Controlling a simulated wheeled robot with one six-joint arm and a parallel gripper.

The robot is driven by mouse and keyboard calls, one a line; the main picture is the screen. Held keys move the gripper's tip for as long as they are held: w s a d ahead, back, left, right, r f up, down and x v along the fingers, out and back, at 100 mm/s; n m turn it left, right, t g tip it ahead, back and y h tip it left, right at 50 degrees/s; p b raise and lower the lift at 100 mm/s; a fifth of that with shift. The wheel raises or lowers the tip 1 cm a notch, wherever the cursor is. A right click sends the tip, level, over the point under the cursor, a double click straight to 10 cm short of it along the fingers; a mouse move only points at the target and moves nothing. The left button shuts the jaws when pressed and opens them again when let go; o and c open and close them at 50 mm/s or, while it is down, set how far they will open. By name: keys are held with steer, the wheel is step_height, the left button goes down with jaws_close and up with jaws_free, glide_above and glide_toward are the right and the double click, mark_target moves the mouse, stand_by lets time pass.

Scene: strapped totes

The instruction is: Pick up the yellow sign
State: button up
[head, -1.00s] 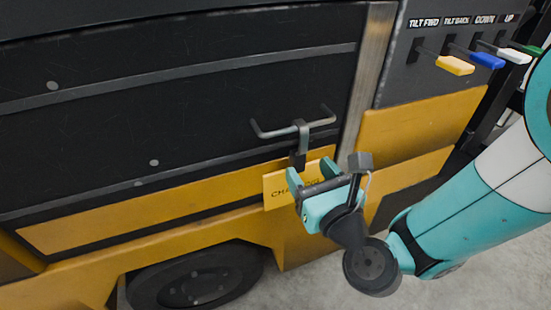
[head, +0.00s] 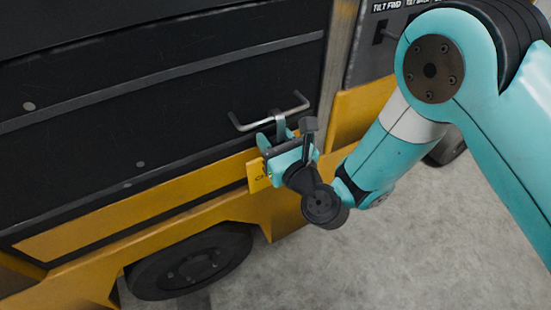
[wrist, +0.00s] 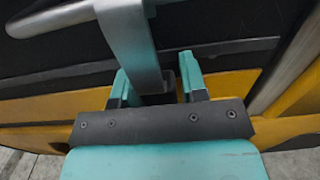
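The yellow sign (head: 257,176) hangs below a grey hook in front of the machine's side. My gripper (head: 277,142) is in front of the sign's upper part, by the lower end of the hook. In the wrist view my gripper (wrist: 157,86) has its two teal fingers apart, with the grey hook (wrist: 130,45) coming down between them. I cannot tell whether either finger touches it. The sign is not clearly visible in the wrist view.
The hook hangs on a grey bar handle (head: 270,116) on the dark panel (head: 130,100). A yellow frame (head: 120,232) and a black wheel (head: 190,262) are below. Control levers are at the upper right, partly behind my arm. Grey floor (head: 400,250) is clear.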

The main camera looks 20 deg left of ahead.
jaws_close()
steer(key=shift+r, duration=0.1)
